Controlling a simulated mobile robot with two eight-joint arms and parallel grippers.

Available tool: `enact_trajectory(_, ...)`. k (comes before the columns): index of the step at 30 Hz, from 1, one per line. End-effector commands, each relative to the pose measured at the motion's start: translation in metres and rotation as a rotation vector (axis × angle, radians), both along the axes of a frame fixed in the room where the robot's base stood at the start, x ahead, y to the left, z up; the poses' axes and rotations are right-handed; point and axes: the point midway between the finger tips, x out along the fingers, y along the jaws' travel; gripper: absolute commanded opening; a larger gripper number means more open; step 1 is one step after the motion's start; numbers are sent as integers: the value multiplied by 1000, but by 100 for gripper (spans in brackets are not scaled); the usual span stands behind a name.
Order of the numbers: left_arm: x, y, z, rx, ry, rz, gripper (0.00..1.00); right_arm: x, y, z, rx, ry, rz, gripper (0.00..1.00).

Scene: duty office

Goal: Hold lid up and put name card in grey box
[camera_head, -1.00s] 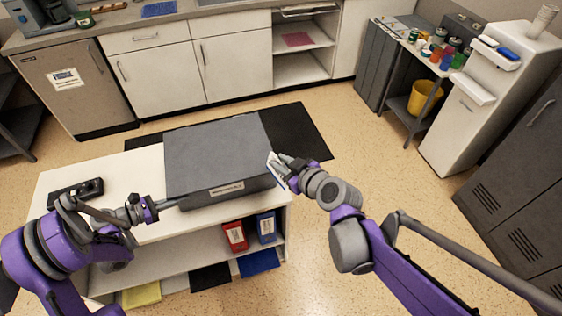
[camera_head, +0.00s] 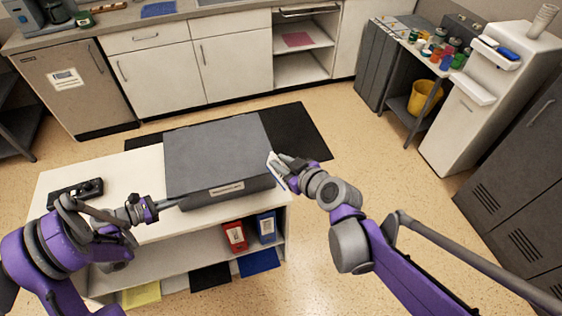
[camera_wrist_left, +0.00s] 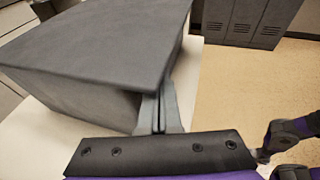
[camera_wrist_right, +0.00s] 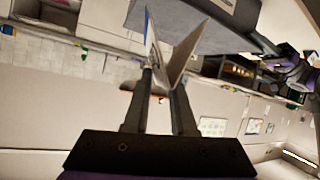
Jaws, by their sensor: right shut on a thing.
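The grey box (camera_head: 215,150) stands on the white table, its lid (camera_wrist_left: 100,45) over the top and a pale label on its front. I cannot tell whether the lid is raised. My left gripper (camera_head: 179,203) is at the box's front left; in the left wrist view its fingers (camera_wrist_left: 158,112) are together, tips at the lid's edge. My right gripper (camera_head: 287,169) is shut on the white folded name card (camera_head: 275,171), just right of the box's front corner. The card (camera_wrist_right: 180,52) stands between the fingertips in the right wrist view. The box's inside is hidden.
A black device (camera_head: 76,191) lies on the table's left end. Red (camera_head: 235,236) and blue (camera_head: 266,228) binders stand on the shelf below. A dark floor mat (camera_head: 300,135) lies behind. Open floor is to the right, before grey lockers (camera_head: 515,190).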

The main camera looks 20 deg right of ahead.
Motion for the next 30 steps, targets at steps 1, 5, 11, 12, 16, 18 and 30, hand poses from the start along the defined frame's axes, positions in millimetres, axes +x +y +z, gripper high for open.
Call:
enact_trajectory(1,0,0,0,0,0,0,0,0,0,0,0,0,0,0)
enact_trajectory(5,0,0,2,0,0,0,0,0,0,0,0,0,0,0)
enact_trajectory(11,0,0,6,0,0,0,0,0,0,0,0,0,0,0)
enact_trajectory(12,0,0,7,0,0,0,0,0,0,0,0,0,0,0)
enact_trajectory(16,0,0,10,0,0,0,0,0,0,0,0,0,0,0)
enact_trajectory(18,0,0,11,0,0,0,0,0,0,0,0,0,0,0)
enact_trajectory(30,0,0,19,0,0,0,0,0,0,0,0,0,0,0)
